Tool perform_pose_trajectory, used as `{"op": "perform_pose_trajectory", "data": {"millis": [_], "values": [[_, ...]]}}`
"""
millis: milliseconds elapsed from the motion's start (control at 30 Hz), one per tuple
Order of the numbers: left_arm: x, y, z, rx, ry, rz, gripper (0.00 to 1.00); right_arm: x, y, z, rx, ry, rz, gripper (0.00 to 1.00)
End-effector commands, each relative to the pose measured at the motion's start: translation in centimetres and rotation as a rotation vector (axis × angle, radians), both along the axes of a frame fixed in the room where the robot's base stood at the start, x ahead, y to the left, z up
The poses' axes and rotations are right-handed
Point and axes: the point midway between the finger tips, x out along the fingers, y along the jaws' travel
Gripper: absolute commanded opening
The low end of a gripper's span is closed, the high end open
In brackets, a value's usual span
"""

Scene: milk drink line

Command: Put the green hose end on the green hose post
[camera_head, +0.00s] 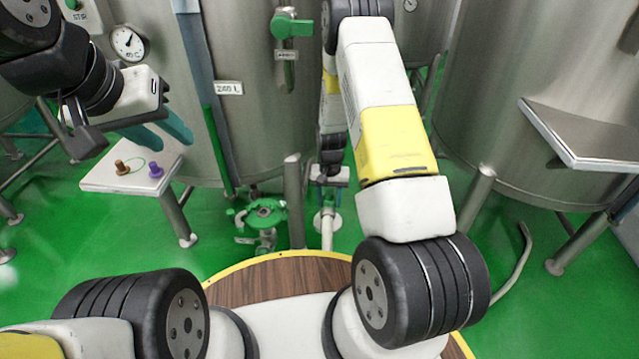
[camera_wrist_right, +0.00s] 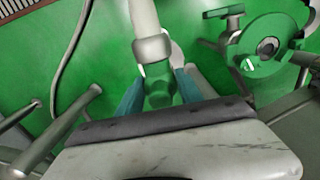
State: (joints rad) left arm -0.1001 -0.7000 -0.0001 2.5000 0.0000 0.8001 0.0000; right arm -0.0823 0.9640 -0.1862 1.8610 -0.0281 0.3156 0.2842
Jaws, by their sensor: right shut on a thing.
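My right gripper (camera_wrist_right: 159,88) is shut on a green piece, which I take to be the green hose end (camera_wrist_right: 158,97). A white tube with a pale collar (camera_wrist_right: 152,48) meets it in the right wrist view. In the head view this gripper (camera_head: 330,178) is low in front of the middle tank, and the piece is mostly hidden. I cannot tell which part is the green hose post. A round green fitting (camera_wrist_right: 265,47) is to the right of the gripper and apart from it; it also shows in the head view (camera_head: 262,213). My left gripper (camera_head: 162,132) is open and empty above a small shelf.
The white shelf (camera_head: 105,181) carries a brown peg (camera_head: 122,167) and a purple peg (camera_head: 156,170). Large steel tanks (camera_head: 270,120) stand behind. A grey leg (camera_head: 294,200) is close to my right gripper. A metal ledge (camera_head: 590,145) juts out at right. Green floor is open at right.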

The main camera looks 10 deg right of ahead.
Motion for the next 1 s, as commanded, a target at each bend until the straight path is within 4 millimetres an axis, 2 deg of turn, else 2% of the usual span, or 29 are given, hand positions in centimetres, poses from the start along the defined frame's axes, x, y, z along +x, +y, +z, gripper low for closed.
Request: {"op": "perform_pose_trajectory", "data": {"millis": [33,167,533,567,633,667,1000], "values": [[0.0,0.0,0.0,0.0,0.0,0.0,0.36,-0.3,0.3,-1.3,0.001,0.008,0.003,0.0],[0.0,0.0,0.0,0.0,0.0,0.0,0.36,-0.3,0.3,-3.0,0.001,0.005,0.003,0.0],[0.0,0.0,0.0,0.0,0.0,0.0,0.36,-0.2,0.3,-3.4,0.001,0.004,0.003,0.0],[0.0,0.0,0.0,0.0,0.0,0.0,0.36,-0.2,0.3,-3.4,0.001,0.004,0.003,0.47],[0.0,0.0,0.0,0.0,0.0,0.0,0.36,-0.2,0.3,-3.4,0.001,0.004,0.003,0.6],[0.0,0.0,0.0,0.0,0.0,0.0,0.36,-0.2,0.3,-3.4,0.001,0.004,0.003,0.65],[0.0,0.0,0.0,0.0,0.0,0.0,0.36,-0.2,0.3,-3.2,0.001,0.004,0.003,0.65]]}}
